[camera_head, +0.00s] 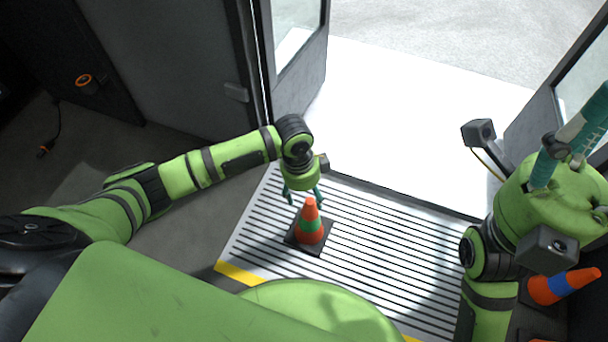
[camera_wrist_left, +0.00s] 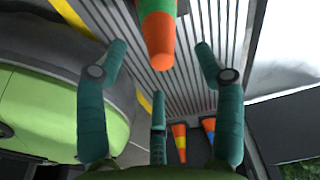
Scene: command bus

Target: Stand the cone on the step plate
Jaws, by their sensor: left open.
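The orange cone (camera_head: 309,222) with a green band and dark square base stands upright on the ribbed step plate (camera_head: 390,255). My left gripper (camera_head: 303,194) is open beside the cone's upper part, its teal fingers pointing down. In the left wrist view, the cone (camera_wrist_left: 157,38) shows between the spread left fingers (camera_wrist_left: 160,52), with clear gaps at both sides; its base is out of that view. The ribbed plate (camera_wrist_left: 190,75) lies behind it. My right gripper (camera_head: 575,135) is at the right edge, its teal fingers raised; their opening is unclear.
An orange cone with a blue band (camera_head: 562,286) is at the lower right, beside my right arm. Two banded cones (camera_wrist_left: 180,142) (camera_wrist_left: 209,128) show in the left wrist view. A door (camera_head: 300,60) stands left of the bright doorway. A yellow strip (camera_head: 238,273) edges the plate.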

